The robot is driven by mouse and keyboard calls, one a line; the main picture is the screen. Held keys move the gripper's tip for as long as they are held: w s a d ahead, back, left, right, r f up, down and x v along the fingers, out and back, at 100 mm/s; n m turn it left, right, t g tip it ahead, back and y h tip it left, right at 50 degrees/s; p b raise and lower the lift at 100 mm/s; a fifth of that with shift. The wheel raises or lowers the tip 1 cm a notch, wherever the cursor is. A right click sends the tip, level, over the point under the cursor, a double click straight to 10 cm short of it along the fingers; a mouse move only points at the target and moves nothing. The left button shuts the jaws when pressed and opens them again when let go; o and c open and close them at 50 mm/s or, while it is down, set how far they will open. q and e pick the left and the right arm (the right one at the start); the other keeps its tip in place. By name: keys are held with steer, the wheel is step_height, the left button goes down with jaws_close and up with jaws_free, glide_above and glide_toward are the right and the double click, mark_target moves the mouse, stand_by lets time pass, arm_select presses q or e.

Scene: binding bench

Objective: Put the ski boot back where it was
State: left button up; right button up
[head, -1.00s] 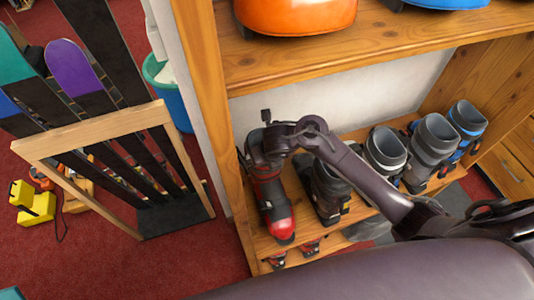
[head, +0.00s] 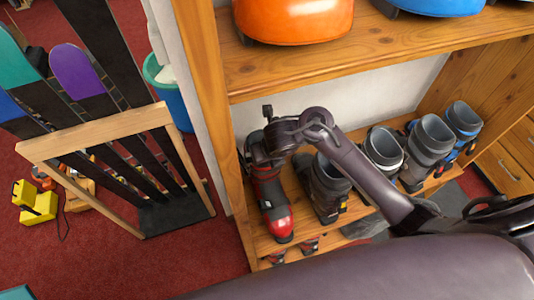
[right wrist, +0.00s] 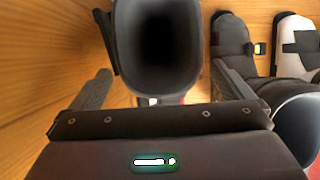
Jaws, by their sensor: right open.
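A red and black ski boot (head: 271,203) stands upright at the left end of the lower shelf (head: 262,242), with its toe toward the shelf's front edge. My right gripper (head: 262,152) is at the top of this boot and covers part of its cuff. In the right wrist view, the dark open cuff (right wrist: 163,45) lies between the two fingers of my right gripper (right wrist: 160,85). The fingers are spread, one on each side of the cuff. Whether either finger touches it I cannot tell. My left gripper does not show.
A dark boot (head: 325,190) stands just right of the red one, followed by grey-white (head: 383,150), grey (head: 428,150) and blue (head: 464,125) boots. The upper shelf (head: 330,70) with an orange helmet (head: 292,20) overhangs them. A ski rack (head: 95,132) stands left.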

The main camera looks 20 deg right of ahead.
steer(key=p+v, duration=0.1)
steer(key=v, duration=0.2)
steer(key=shift+f, duration=0.1)
stand_by(0.5)
